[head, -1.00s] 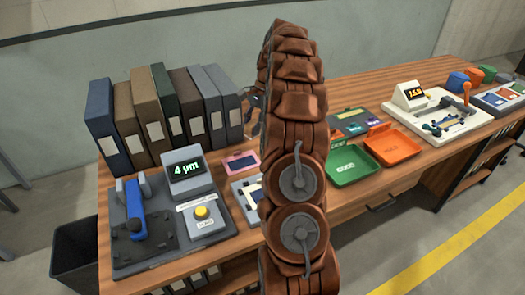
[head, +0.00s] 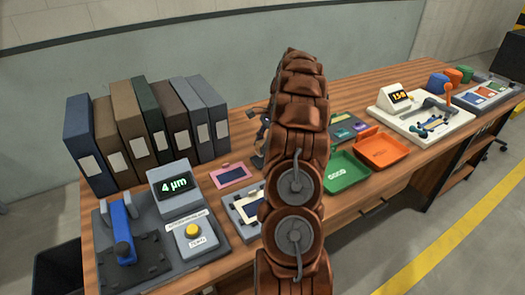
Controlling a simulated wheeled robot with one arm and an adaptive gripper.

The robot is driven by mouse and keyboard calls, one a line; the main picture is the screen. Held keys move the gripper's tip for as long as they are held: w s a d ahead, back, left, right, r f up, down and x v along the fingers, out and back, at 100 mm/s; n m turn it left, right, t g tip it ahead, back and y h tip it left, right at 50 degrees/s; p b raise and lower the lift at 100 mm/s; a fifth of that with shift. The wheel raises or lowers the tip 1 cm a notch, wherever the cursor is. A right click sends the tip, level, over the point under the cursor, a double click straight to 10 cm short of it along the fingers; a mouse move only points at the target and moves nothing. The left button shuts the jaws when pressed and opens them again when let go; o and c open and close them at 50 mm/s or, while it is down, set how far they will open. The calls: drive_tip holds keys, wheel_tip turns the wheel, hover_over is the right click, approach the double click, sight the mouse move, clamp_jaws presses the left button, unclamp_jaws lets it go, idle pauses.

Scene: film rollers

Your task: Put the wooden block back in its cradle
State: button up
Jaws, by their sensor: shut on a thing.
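My brown arm stands upright across the middle of the head view and hides much of the bench. Part of my gripper (head: 259,150) shows as dark metal pieces at the arm's left edge. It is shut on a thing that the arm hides. I cannot make out a wooden block or its cradle for certain. A grey-framed holder with a pale panel (head: 240,208) lies just left of the arm and is partly covered by it.
Binders (head: 113,143) stand along the back left. A grey gauge station (head: 140,262) with a blue handle sits in front of them. Green (head: 343,184) and orange (head: 383,158) trays lie right of the arm. A white instrument (head: 452,122) is farther right.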

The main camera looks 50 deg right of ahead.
drive_tip(key=shift+f, duration=1.65)
drive_tip(key=shift+f, duration=0.1)
drive_tip(key=o, duration=1.1)
drive_tip(key=shift+b+v, duration=0.35)
drive_tip(key=shift+v, duration=5.7)
drive_tip(key=shift+s+a, duration=0.1)
